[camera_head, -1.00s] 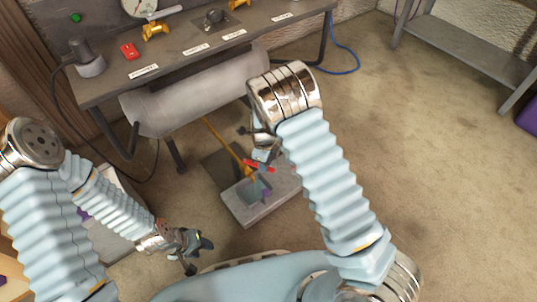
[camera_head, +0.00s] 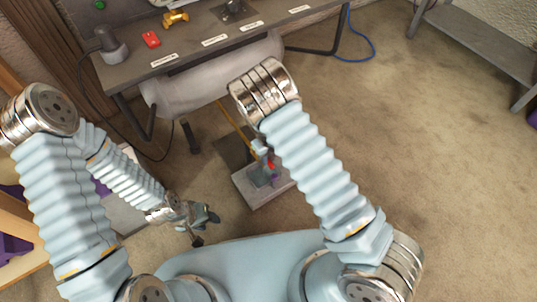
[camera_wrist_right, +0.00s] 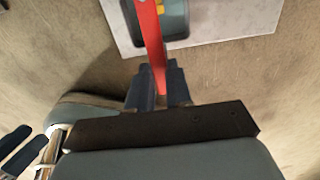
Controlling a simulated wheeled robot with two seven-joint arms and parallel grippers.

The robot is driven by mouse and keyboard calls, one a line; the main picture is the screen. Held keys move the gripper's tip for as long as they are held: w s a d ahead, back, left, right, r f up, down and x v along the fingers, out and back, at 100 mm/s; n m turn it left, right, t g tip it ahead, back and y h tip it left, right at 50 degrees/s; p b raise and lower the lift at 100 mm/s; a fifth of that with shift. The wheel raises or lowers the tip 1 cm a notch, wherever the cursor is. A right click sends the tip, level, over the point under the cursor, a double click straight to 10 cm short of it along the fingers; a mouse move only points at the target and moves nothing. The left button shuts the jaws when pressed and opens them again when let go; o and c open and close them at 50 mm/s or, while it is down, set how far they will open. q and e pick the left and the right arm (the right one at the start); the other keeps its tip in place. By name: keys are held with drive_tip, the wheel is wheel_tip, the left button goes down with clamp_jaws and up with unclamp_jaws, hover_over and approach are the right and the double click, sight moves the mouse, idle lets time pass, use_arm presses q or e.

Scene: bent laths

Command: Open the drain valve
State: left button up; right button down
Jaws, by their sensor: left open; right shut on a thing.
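My left gripper (camera_head: 206,229) is open and empty, left of and nearer than the basin.
A dark bench (camera_head: 190,50) carries a red object (camera_head: 151,39), a yellow valve (camera_head: 175,18) and labels. A grey cylindrical tank (camera_head: 195,88) hangs beneath it. A grey shelf (camera_head: 480,48) stands at right. The floor between is clear, with a blue cable (camera_head: 360,57).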

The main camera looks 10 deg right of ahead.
idle(0.3)
drive_tip(key=c, duration=1)
unclamp_jaws()
drive_tip(key=shift+c, duration=0.2)
drive_tip(key=shift+r, duration=0.1)
wheel_tip(320, 180, up, 14)
drive_tip(key=p, duration=0.2)
drive_tip(key=shift+f, duration=0.2)
